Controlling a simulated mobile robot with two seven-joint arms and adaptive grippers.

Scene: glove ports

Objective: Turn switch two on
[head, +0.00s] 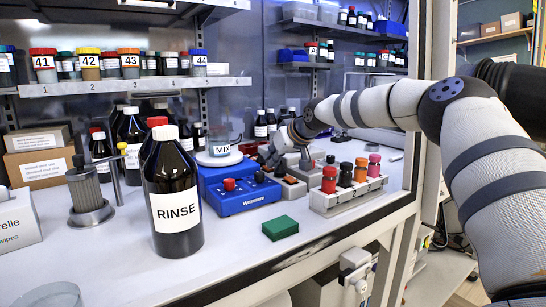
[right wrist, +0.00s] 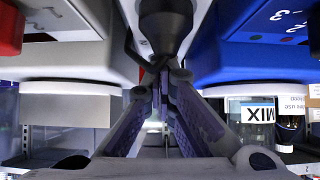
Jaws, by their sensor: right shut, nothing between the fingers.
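No switch marked two can be made out for certain in the head view. My right gripper (head: 272,153) reaches in from the right, low behind the blue Mix unit (head: 238,202) and beside small grey boxes (head: 291,190). In the right wrist view my right gripper (right wrist: 160,85) has its fingers together and empty. A black rounded part (right wrist: 166,28), perhaps a knob or switch, is just beyond the fingertips. I cannot tell whether they touch it. The blue unit's face (right wrist: 270,28), with small numbers, is on the right there, and a grey box (right wrist: 65,60) on the left. My left gripper is not in view.
A black RINSE bottle (head: 172,195) stands at the front left. A rack of colour-capped vials (head: 345,197) stands to the right of the blue unit. A green block (head: 280,228) lies in front. Shelves of bottles (head: 130,84) are behind. The front bench is partly clear.

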